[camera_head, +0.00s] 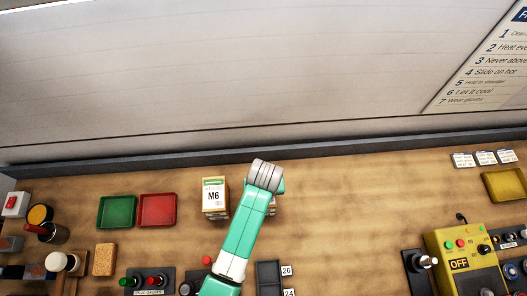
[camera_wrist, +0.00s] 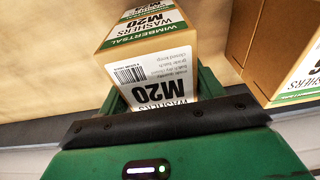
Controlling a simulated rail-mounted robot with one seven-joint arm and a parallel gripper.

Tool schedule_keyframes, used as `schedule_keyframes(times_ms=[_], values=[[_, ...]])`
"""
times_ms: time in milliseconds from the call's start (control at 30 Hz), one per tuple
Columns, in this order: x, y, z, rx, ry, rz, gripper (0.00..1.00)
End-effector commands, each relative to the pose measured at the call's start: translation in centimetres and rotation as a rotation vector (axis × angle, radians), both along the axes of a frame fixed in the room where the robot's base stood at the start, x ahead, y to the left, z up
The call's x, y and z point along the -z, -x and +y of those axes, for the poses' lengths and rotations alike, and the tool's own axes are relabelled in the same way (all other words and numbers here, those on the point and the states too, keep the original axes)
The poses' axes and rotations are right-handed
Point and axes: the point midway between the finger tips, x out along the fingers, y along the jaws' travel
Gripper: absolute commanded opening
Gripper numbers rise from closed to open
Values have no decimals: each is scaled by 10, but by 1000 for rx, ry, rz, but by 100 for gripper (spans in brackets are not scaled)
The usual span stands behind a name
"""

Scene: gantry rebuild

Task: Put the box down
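The box (camera_wrist: 150,75) is a tan and white carton with a green band, marked M20 washers. In the wrist view it sits between the two green fingers of my gripper (camera_wrist: 158,92), with a finger close along each side, so the gripper looks shut on it. Whether its base touches the bench cannot be told. In the head view my green arm and grey wrist hide most of the gripper and box; a small part of the box (camera_head: 272,210) seems to show beside the arm.
An M6 box (camera_head: 214,198) stands just left of my wrist; a neighbouring carton (camera_wrist: 285,50) shows in the wrist view. Red (camera_head: 157,210) and green (camera_head: 116,212) trays lie further left. A divided black holder (camera_head: 268,276) is in front. The bench (camera_head: 350,200) right of my arm is clear.

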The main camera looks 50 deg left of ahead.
Motion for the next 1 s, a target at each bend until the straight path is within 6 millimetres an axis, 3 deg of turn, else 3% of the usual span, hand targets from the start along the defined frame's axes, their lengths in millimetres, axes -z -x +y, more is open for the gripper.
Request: schedule_keyframes(times_ms=[100, 433, 800, 1000], values=[[0, 0, 0, 0, 0, 0, 85], [-9, 0, 0, 0, 0, -1, 85], [-96, 7, -11, 1, -1, -3, 85], [-119, 9, -14, 0, 0, 0, 85]])
